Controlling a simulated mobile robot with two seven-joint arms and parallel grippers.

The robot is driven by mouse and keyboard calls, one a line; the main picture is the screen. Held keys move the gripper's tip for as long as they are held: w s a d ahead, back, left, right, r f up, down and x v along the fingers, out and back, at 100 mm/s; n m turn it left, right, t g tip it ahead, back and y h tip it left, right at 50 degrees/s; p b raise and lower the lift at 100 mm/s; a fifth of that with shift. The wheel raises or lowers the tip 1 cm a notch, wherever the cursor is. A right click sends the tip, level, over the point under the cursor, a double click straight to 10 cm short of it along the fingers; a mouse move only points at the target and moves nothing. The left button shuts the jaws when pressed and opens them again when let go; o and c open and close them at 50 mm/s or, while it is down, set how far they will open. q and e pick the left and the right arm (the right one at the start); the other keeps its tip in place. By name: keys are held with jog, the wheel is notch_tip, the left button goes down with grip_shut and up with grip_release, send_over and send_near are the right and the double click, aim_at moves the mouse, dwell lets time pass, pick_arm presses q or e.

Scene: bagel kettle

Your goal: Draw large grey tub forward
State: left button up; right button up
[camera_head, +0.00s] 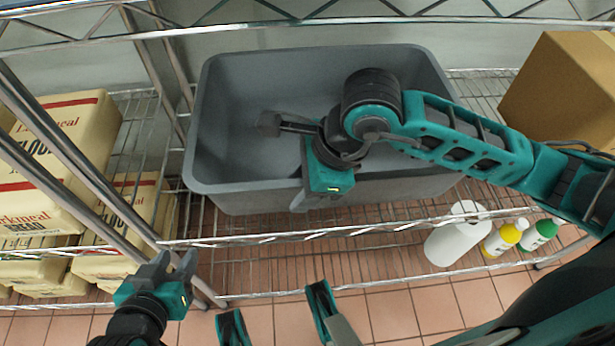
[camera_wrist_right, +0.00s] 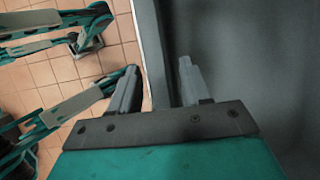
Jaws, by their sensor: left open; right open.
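The large grey tub (camera_head: 245,198) stands upright and empty on the wire shelf, its near wall close to the shelf's front edge. My right arm reaches over it, and the right gripper (camera_head: 310,195) points down at the middle of the near wall. In the right wrist view the open right gripper (camera_wrist_right: 157,78) has one finger on each side of the tub wall (camera_wrist_right: 151,50); I cannot tell whether either finger touches it. My left gripper (camera_head: 168,268) is open and empty, in front of the shelf and left of the tub.
Flour bags (camera_head: 70,165) fill the shelving at left, beyond metal posts (camera_head: 90,175). A cardboard box (camera_head: 562,88) stands right of the tub. A white jug (camera_head: 458,238), a yellow bottle (camera_head: 504,238) and a green bottle (camera_head: 540,233) stand lower right. The tiled floor (camera_head: 380,312) shows in front.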

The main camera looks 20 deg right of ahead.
jog(key=shift+c, duration=0.5)
grip_shut()
dwell(0.9)
